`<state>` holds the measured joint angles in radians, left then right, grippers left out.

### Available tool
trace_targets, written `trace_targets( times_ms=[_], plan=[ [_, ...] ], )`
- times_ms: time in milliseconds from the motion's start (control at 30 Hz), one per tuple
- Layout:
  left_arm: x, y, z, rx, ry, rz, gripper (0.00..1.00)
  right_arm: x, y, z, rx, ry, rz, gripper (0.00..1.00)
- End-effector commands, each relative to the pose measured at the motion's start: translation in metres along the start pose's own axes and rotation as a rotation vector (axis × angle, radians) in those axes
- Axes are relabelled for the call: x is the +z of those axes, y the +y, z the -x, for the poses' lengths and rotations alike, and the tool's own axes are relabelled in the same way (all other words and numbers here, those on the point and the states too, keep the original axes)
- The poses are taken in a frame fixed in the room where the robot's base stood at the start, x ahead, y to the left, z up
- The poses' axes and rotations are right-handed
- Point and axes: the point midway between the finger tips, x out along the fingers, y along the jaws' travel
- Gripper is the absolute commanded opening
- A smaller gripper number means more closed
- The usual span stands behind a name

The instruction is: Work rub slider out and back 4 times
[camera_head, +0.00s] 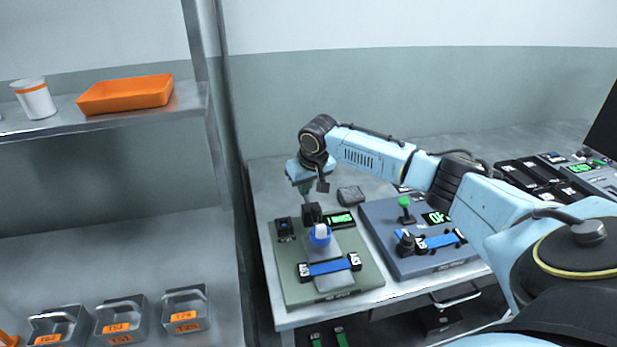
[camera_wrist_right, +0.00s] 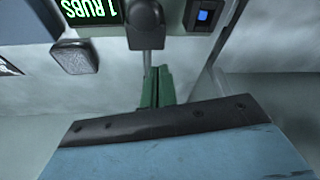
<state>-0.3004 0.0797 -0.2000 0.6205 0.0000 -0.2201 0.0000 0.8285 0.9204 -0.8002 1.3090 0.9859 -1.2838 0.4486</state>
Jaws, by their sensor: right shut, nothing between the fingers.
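The green-grey rub tester (camera_head: 285,290) stands on the bench. Its blue and white rub slider head (camera_head: 320,236) sits on a pale track, just behind a blue webbing strip (camera_head: 328,268) held in black clamps. A black upright block (camera_head: 311,213) stands at the slider's rear; a black piece on a thin rod also shows in the right wrist view (camera_wrist_right: 146,28). The tester's display (camera_wrist_right: 92,10) reads "1 RUBS". My right gripper (camera_head: 306,193) points down behind the black block, its green fingers (camera_wrist_right: 156,88) shut and empty. Contact with the block cannot be told. My left gripper is out of view.
A small grey block (camera_head: 350,194) lies behind.

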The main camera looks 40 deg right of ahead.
Motion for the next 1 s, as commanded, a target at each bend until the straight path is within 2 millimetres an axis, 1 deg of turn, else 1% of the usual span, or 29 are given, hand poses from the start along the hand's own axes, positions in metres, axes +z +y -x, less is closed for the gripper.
trace_targets(
  times_ms=[33, 67, 100, 133, 300, 500, 900, 1000],
  plan=[
    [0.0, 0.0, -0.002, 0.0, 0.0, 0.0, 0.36, 0.001, 0.0, -0.01, 0.001, -0.002, -0.001, 0.0],
    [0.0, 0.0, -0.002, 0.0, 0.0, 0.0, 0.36, 0.001, 0.0, -0.015, 0.001, -0.002, 0.0, 0.0],
    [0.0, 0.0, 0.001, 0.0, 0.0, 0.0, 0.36, 0.005, 0.002, -0.009, 0.003, 0.002, 0.002, 0.0],
    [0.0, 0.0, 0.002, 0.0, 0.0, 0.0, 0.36, 0.008, 0.001, -0.007, 0.003, 0.002, 0.004, 0.0],
    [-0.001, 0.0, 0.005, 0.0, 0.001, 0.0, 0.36, 0.025, 0.001, -0.001, 0.004, 0.001, 0.003, 0.0],
    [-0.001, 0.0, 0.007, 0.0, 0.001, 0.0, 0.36, 0.036, 0.0, 0.002, 0.002, 0.002, 0.003, 0.0],
    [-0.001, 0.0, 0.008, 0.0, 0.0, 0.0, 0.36, 0.038, 0.0, 0.003, 0.001, 0.002, 0.001, 0.0],
    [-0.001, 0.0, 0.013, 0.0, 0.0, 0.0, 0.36, 0.039, -0.004, 0.004, -0.002, 0.0, 0.007, 0.0]
  ],
)
